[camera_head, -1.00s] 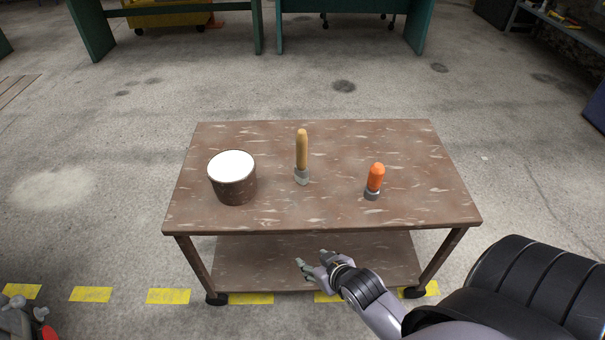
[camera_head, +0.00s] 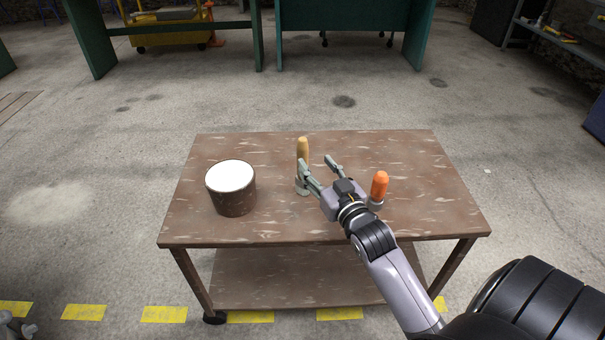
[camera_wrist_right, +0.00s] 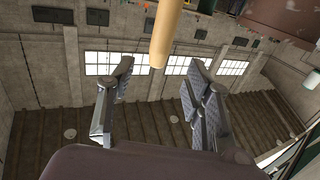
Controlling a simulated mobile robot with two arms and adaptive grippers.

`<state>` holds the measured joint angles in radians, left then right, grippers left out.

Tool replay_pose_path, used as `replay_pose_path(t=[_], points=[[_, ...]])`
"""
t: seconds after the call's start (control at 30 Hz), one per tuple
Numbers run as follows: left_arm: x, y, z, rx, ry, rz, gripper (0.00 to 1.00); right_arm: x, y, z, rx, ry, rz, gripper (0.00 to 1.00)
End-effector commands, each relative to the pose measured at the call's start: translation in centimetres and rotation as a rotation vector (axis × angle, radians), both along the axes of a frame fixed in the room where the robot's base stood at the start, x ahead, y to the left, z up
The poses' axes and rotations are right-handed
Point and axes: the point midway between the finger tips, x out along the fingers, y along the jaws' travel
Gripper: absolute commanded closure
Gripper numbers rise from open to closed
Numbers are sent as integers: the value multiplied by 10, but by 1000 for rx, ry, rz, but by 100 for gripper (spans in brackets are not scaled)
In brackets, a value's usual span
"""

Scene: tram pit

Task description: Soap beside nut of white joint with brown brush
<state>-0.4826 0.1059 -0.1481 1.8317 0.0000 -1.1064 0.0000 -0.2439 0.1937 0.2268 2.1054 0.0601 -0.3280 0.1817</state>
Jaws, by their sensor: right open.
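A brush with a tan-brown handle (camera_head: 302,150) and a grey lower end stands upright near the middle of the brown table (camera_head: 270,228). My right gripper (camera_head: 318,161) is open and empty over the table, just right of this handle; its near finger overlaps the handle in the head view. In the right wrist view the tan handle (camera_wrist_right: 167,35) hangs in from the top, beyond and between the open fingers (camera_wrist_right: 157,75). A brown round pot (camera_head: 232,198) with a white top stands on the left. I see no joint or nut that I can make out.
An orange-handled tool (camera_head: 380,186) with a grey base stands just right of my right gripper. The table has a lower shelf (camera_head: 290,275). The tabletop between pot and tan handle is bare.

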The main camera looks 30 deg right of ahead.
Motion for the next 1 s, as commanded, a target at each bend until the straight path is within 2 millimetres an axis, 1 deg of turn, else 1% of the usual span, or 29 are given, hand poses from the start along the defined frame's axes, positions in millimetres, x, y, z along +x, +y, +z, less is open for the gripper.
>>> replay_pose_path(t=[0.03,0.1,0.2,0.37,0.63,0.77,0.97,1.0], points=[[1,0,3,0,-5,0,60,11,-2,0,0,-3,0,53],[2,0,8,0,-6,1,60,22,-4,0,0,-2,-1,53],[4,0,13,-1,-9,1,60,33,-5,0,0,0,0,53],[4,0,17,-1,-11,2,60,42,-7,0,0,0,0,53],[7,0,40,-1,-24,4,60,80,-13,2,0,0,0,53],[7,0,46,-2,-25,4,60,88,-14,2,0,2,0,53],[7,0,46,-1,-24,4,60,88,-14,2,0,2,0,53],[7,0,46,-1,-24,4,60,88,-14,2,0,2,0,55]])
